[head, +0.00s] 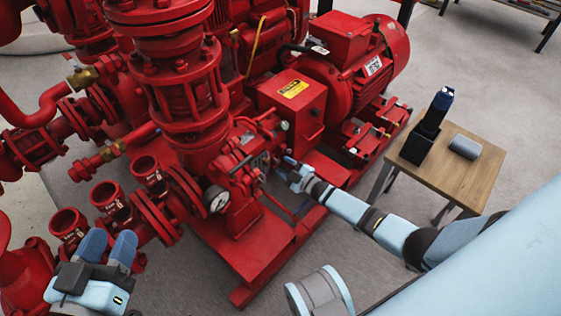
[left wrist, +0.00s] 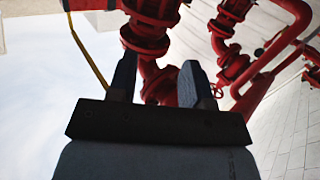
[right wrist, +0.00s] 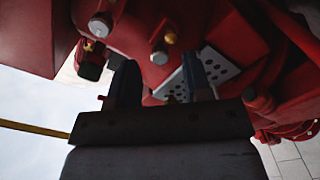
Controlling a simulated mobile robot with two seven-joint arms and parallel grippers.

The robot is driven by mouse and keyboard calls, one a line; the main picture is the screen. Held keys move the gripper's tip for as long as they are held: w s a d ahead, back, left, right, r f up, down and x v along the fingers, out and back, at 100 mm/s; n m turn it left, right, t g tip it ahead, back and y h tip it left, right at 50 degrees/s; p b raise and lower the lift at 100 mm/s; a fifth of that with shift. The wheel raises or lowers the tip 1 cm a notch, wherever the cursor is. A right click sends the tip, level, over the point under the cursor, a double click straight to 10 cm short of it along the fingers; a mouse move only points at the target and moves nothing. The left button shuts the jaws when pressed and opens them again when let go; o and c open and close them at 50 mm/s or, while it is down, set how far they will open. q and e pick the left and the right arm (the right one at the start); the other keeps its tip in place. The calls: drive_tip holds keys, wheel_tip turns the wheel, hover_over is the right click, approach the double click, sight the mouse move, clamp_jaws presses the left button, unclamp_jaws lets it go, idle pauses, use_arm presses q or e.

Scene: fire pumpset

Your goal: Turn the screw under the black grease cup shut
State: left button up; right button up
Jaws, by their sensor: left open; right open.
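In the right wrist view a dark cup-like part (right wrist: 92,68), perhaps the black grease cup, hangs from the red pump housing beside my left-hand finger. A small red tip shows below it; I cannot tell if it is the screw. My right gripper (right wrist: 160,85) is open and empty under the housing, apart from the dark part. In the head view it (head: 292,172) is close to the pump's bearing housing, and the cup is hard to make out there. My left gripper (head: 108,246) is open and empty near the red pipe flanges at lower left; its fingers also show in the left wrist view (left wrist: 158,80).
A pressure gauge (head: 216,199) faces up on the pump.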

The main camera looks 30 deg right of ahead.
use_arm(q)
drive_tip(key=r+p, duration=0.1)
drive_tip(key=s+r+n+p, duration=0.1)
drive_tip(key=p, duration=0.1)
drive_tip(key=shift+s+d+r+n+t, duration=0.1)
drive_tip(key=shift+d+r+n+t, duration=0.1)
drive_tip(key=shift+r+n+t, duration=0.15)
use_arm(e)
drive_tip(key=v, duration=1.1)
drive_tip(key=shift+s, duration=0.1)
